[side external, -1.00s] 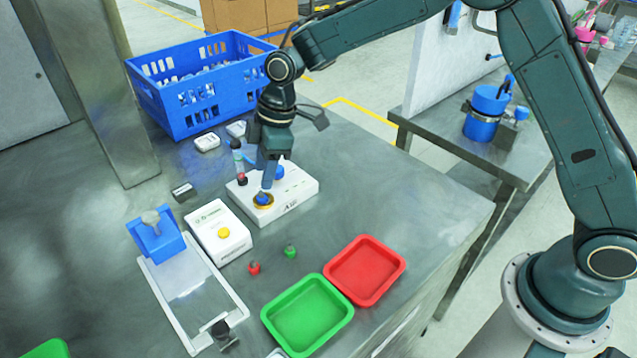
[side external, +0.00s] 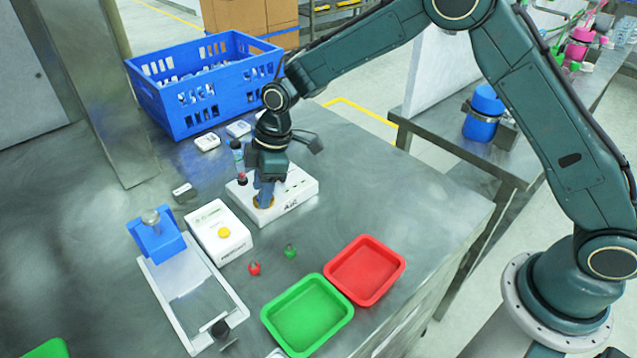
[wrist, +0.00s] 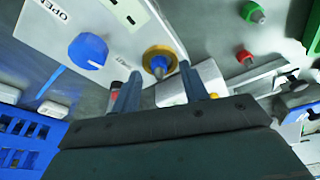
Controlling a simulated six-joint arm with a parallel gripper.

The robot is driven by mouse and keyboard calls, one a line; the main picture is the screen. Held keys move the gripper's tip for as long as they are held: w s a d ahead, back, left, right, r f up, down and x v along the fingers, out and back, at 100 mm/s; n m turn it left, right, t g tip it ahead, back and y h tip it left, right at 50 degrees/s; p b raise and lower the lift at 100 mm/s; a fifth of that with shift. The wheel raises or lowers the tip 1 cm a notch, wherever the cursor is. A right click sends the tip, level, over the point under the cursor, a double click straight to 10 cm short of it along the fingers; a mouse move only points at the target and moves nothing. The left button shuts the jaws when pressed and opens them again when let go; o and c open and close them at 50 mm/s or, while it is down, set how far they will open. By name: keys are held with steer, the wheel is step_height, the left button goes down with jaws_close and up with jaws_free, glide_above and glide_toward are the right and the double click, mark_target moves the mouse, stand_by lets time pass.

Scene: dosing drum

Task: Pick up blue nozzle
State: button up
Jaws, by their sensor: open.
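The blue nozzle (wrist: 159,65) sits upright in a gold ring (wrist: 160,53) on the white dosing unit (side external: 300,187). In the wrist view it lies between the tips of my gripper (wrist: 160,70), with a finger on either side and the jaws apart. I cannot tell whether either finger touches it. In the side external view, my gripper (side external: 264,197) is lowered over the gold ring, and its fingers hide the nozzle there.
A blue knob (wrist: 88,51) is beside the ring. A small bottle (side external: 239,162) stands close behind the gripper. A red nozzle (side external: 254,268), a green nozzle (side external: 290,251), a green tray (side external: 338,322) and a red tray (side external: 396,281) are in front. A blue crate (side external: 190,119) stands behind.

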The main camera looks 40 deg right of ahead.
jaws_close()
steer(key=shift+r, duration=0.2)
stand_by(0.3)
step_height(320, 180, up, 20)
steer(key=shift+f, duration=0.15)
stand_by(0.5)
stand_by(0.4)
